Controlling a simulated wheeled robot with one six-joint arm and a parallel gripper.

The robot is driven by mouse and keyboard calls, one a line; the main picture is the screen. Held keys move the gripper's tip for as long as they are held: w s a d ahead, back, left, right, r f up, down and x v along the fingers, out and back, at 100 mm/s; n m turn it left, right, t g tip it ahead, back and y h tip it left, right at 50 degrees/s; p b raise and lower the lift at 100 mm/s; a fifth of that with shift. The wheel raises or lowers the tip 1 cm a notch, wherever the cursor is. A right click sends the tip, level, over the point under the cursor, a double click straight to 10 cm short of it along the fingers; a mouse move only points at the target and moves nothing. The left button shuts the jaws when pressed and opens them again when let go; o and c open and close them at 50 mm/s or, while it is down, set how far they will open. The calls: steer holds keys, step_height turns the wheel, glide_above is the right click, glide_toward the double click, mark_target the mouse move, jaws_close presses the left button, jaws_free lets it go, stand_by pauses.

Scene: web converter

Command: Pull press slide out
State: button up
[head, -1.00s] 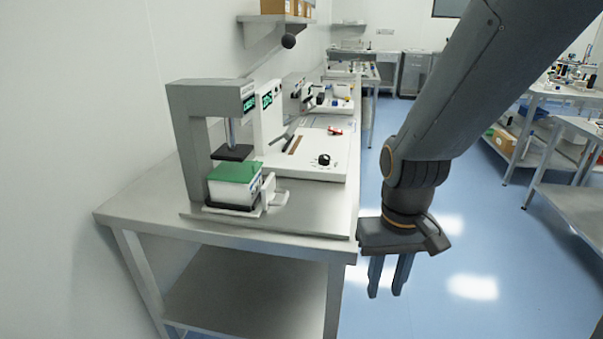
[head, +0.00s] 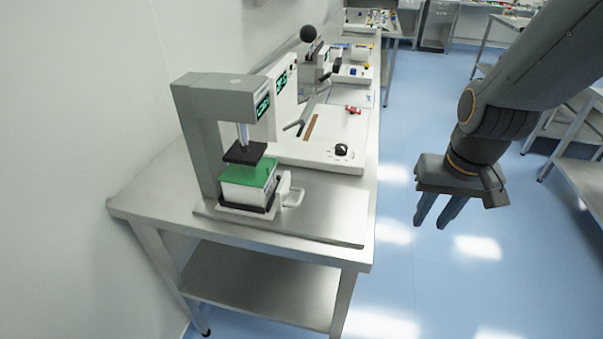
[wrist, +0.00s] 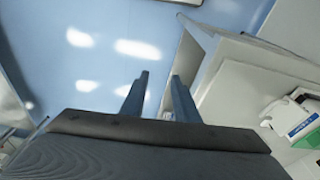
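The press (head: 205,125) is a grey frame with a green display and a dark plate above its slide. The press slide (head: 244,192) is a white block with a green top in a dark tray under the plate. A light handle (head: 293,197) sticks out at its right. My gripper (head: 438,222) hangs over the floor to the right of the table, well apart from the press. The gripper is open and empty.
The steel table (head: 340,262) carries the press on a base plate. A white machine with a black knob (head: 342,150) and a lever stands behind it. A red item (head: 353,109) lies on that machine. Blue floor (head: 400,270) is free right of the table.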

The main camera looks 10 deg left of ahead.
steer(key=w+a+r+p, duration=0.2)
steer(key=a+r, duration=0.1)
steer(key=r, duration=0.1)
steer(key=g+y, duration=0.2)
glide_toward(300, 196)
steer(key=shift+m, duration=0.3)
steer(key=shift+a+f+p, duration=0.25)
steer(key=shift+f+p, duration=0.05)
steer(key=shift+f, duration=0.9)
steer(key=shift+a+f+p, duration=0.2)
steer(key=shift+f+p, duration=0.15)
steer(key=shift+f, duration=0.9)
steer(key=shift+a+f+p, duration=0.25)
steer(key=shift+f+p, duration=0.05)
steer(key=shift+f, duration=0.9)
jaws_close()
